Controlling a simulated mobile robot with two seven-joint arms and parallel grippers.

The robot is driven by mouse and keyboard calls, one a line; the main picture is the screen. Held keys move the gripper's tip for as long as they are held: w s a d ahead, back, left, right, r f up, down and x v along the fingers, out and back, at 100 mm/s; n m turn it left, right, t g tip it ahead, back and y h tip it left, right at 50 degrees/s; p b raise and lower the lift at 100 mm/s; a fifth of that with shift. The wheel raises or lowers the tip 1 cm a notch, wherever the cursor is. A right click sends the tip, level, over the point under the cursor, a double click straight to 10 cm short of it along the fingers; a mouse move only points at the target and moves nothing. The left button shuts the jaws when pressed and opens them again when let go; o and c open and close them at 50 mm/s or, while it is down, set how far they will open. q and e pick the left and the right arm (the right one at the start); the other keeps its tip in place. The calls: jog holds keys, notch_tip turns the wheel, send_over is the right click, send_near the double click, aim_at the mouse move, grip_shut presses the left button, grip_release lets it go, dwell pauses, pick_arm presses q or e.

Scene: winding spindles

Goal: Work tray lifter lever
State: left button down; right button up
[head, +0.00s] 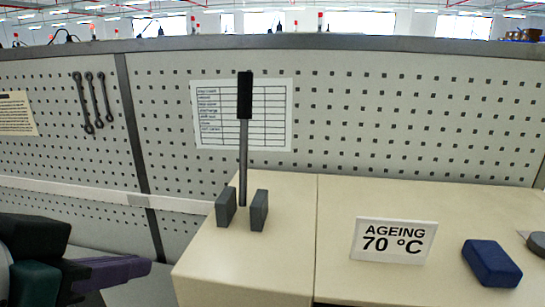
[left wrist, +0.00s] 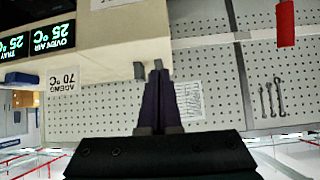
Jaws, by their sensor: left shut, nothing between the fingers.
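The lever (head: 243,160) stands upright on the cream cabinet top, a grey rod with a black grip (head: 244,95). Its foot is between two dark grey blocks (head: 226,206) (head: 259,210). My left gripper (head: 148,267) is low at the left in the head view, left of the cabinet and apart from the lever. Its purple fingers are shut and empty. In the upside-down left wrist view the closed fingers (left wrist: 158,90) point toward the blocks (left wrist: 140,70); the lever cannot be made out there. My right gripper is not in view.
The cream cabinet top (head: 200,265) carries an "AGEING 70 °C" sign (head: 392,241) and a blue block (head: 491,263) to the right. A pegboard with a paper chart (head: 270,130) and hanging wrenches (head: 90,100) stands behind. Oven and tray displays (left wrist: 50,38) read 25 °C.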

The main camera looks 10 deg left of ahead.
aim_at(241, 87)
pick_arm(q)
jog(key=w+f+t+b, duration=0.2)
jog(key=w+t+b, duration=0.2)
jog(key=w+b, duration=0.3)
pick_arm(e)
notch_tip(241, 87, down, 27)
jog(key=b, duration=1.6)
pick_arm(q)
jog(key=shift+w+d+r+m+t+h+p, duration=0.1)
jog(key=shift+w+d+r+t+h+p, duration=0.6)
jog(key=shift+w+r+t, duration=1.25)
jog(key=shift+w+d+r+m+t+h+p, duration=0.1)
jog(key=shift+w+d+r+t+h+p, duration=0.7)
jog(key=shift+w+r, duration=1.9)
jog(key=shift+w+d+r+m+t+h+p, duration=0.1)
jog(key=shift+w+d+r+t+h+p, duration=0.2)
jog(key=shift+w+d+r+t+p, duration=1.4)
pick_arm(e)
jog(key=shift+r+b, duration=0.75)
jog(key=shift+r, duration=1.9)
pick_arm(q)
jog(key=shift+w+a+t, duration=0.2)
jog(key=shift+w+a, duration=0.2)
jog(key=shift+w, duration=0.2)
jog(key=shift+w+a+t, duration=0.15)
jog(key=shift+w+a, duration=0.2)
jog(key=shift+w, duration=0.25)
